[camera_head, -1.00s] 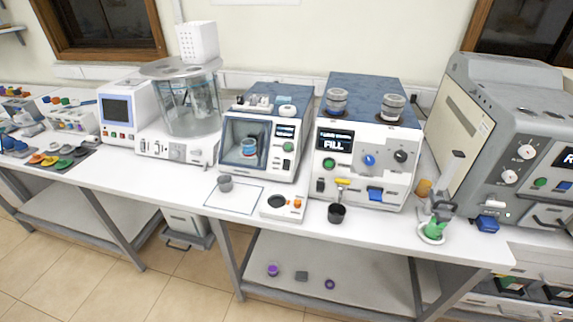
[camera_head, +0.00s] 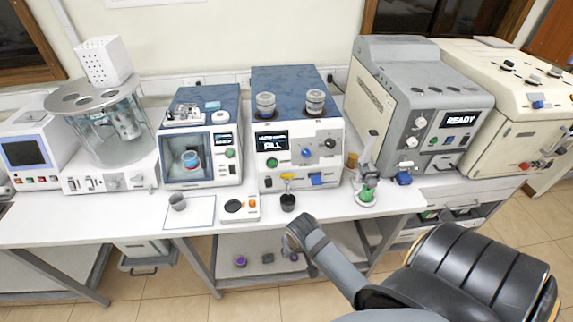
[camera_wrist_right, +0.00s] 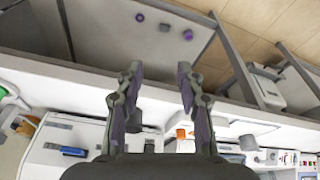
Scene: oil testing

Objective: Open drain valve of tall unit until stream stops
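The tall white unit with a blue top (camera_head: 300,148) stands mid-bench, its display reading "FILL". A small yellow lever (camera_head: 287,177) sticks out low on its front, and a black cup (camera_head: 288,202) stands on the bench just below it. Any liquid stream is too small to make out. In the right wrist view, my right gripper (camera_wrist_right: 158,78) is open and empty, fingers apart, pointing past the bench front. The black cup shows partly behind its left finger (camera_wrist_right: 134,122). In the head view my right arm reaches up from the lower right, short of the bench. My left gripper is not in view.
An orange-knobbed pad (camera_head: 235,215) lies left of the cup. A green-based stand (camera_head: 367,193) and an amber jar (camera_head: 352,160) are to the right. A grey unit reading "READY" (camera_head: 420,110) stands farther right.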

